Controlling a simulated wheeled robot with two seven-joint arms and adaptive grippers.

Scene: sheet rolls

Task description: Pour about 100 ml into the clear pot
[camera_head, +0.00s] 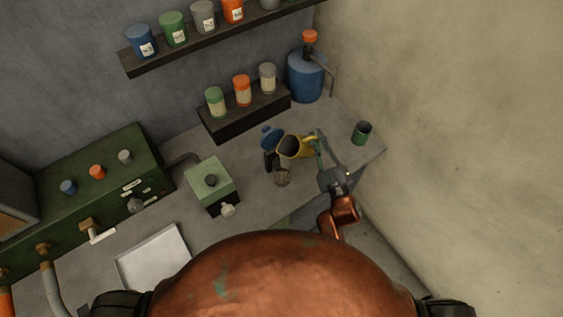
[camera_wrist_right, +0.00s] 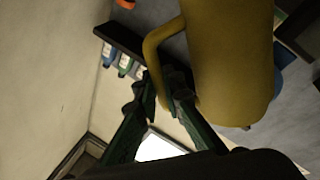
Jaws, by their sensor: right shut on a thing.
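A yellow jug (camera_head: 299,153) is held above the worktop, its dark mouth turned to the left and toward my head. It seems tilted. My right gripper (camera_head: 319,143) is shut on its handle, at the jug's right side. In the right wrist view the fingers (camera_wrist_right: 160,88) close around the handle (camera_wrist_right: 153,52) beside the jug's body (camera_wrist_right: 228,60). A small clear pot (camera_head: 282,177) stands just below and left of the jug in the head view. I cannot make out any liquid stream or the level in the pot. My left gripper is not in view.
A blue-topped item (camera_head: 270,134) stands close behind the jug's left side. A green cup (camera_head: 362,132) stands at the right end of the worktop. A green box (camera_head: 211,186) is left of the pot. A large blue container (camera_head: 304,77) stands at the back.

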